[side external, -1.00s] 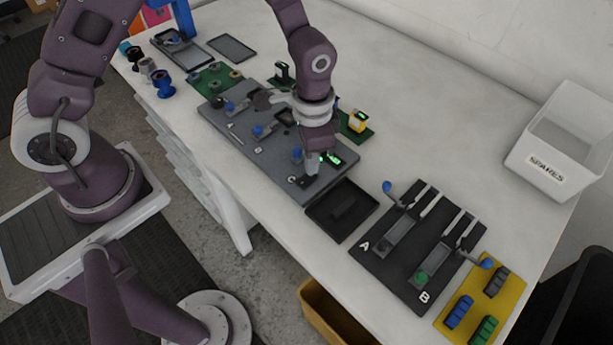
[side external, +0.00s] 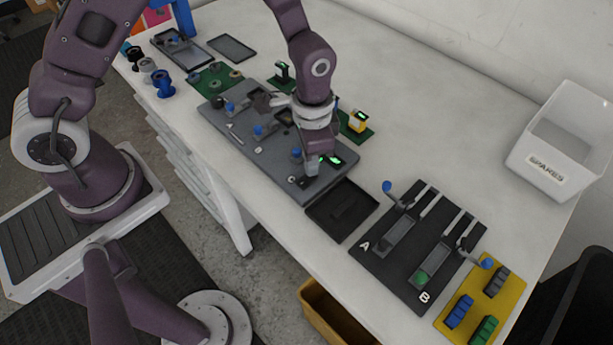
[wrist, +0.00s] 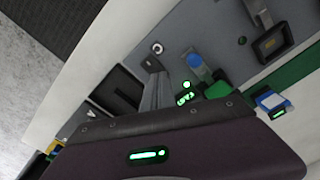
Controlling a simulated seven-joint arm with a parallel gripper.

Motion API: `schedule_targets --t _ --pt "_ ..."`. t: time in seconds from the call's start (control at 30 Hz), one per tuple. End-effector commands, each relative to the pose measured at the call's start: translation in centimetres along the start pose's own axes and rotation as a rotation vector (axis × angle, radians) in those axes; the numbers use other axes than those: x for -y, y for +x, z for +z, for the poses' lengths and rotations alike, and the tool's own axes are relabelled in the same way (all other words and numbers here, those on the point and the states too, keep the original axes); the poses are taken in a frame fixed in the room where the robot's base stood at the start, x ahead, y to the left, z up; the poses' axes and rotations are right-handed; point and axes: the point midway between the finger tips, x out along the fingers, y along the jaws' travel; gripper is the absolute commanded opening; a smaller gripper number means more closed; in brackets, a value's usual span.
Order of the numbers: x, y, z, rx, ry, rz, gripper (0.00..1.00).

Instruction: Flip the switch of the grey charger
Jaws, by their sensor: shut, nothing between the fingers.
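A grey panel (side external: 228,134) lies on the table with several bays, blue-knobbed levers and white letters; I take it for the grey charger. My gripper (side external: 311,172) is shut and empty over its near right end, by the bay marked C. In the wrist view the shut fingers (wrist: 152,68) point at the panel, between a white-ringed round part (wrist: 156,47) and a blue knob (wrist: 194,61). Green lights (wrist: 186,98) glow beside the fingers. I cannot tell whether the fingertips touch the panel. My gripper hides part of bay C, and I cannot make out a switch.
A black tray (side external: 318,211) adjoins the panel's right end. A black board (side external: 377,264) with lettered slots A and B and raised levers lies further right, beside a yellow tray (side external: 451,321). A yellow-and-white device (side external: 357,121) stands behind my gripper. A white SPARES bin (side external: 536,161) stands at the right.

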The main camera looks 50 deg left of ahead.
Motion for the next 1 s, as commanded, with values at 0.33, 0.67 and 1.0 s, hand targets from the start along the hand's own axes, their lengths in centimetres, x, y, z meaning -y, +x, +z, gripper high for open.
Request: schedule_targets --t 0.33,0.67,1.0 --pt "0.0 0.5 0.0 -0.001 0.0 0.0 0.0" --pt "0.0 1.0 0.0 0.0 0.0 0.0 0.0" --pt "0.0 -0.5 -0.1 -0.003 0.0 -0.001 0.0"
